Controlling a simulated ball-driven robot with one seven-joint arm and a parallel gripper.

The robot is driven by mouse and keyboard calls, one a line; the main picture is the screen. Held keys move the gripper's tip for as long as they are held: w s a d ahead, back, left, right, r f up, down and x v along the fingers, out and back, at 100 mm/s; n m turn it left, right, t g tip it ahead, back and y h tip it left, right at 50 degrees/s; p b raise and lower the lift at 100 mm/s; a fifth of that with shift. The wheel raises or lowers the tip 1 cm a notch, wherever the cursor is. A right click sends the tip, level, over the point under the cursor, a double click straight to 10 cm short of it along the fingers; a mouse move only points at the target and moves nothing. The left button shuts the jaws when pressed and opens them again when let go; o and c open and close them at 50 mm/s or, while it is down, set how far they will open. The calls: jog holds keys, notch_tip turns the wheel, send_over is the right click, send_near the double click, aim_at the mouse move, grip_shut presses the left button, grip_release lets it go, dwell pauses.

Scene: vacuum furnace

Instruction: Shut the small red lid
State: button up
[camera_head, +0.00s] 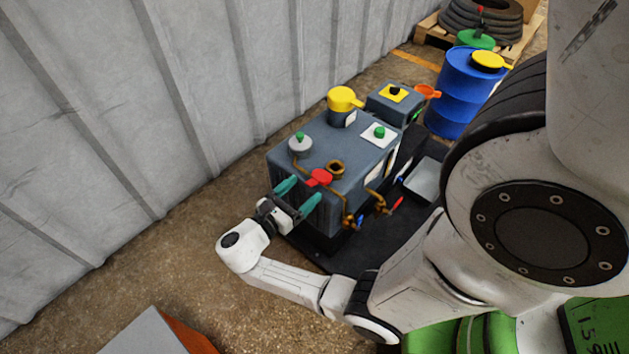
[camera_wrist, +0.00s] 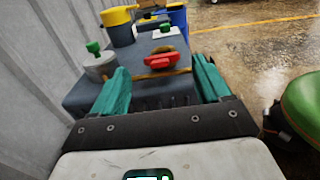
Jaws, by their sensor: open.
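The small red lid (camera_head: 320,177) sits on top of the dark grey furnace unit (camera_head: 290,165), beside a brass ring-shaped opening (camera_head: 335,167). The lid appears swung back off the ring; its exact angle is hard to tell. In the wrist view the red lid (camera_wrist: 162,62) shows ahead, between my two teal fingers, with part of the brass ring behind it. My gripper (camera_head: 310,188) is open and empty at the unit's near edge, its fingers pointing toward the lid. I cannot tell whether a fingertip touches the lid.
A green-knobbed grey cap (camera_head: 300,145) stands left of the lid, and a yellow-lidded canister (camera_head: 343,104) stands farther back. Brass pipes with red and blue handles (camera_head: 396,205) line the right side. A corrugated wall (camera_head: 130,110) runs along the left. A blue barrel (camera_head: 460,95) stands behind.

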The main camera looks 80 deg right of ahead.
aim_at(315, 180)
jog(key=shift+b+x, duration=0.35)
jog(key=shift+x, duration=2.4)
jog(key=shift+c, duration=0.2)
grip_shut()
jog(key=shift+r+p, duration=0.15)
jog(key=shift+p, duration=0.15)
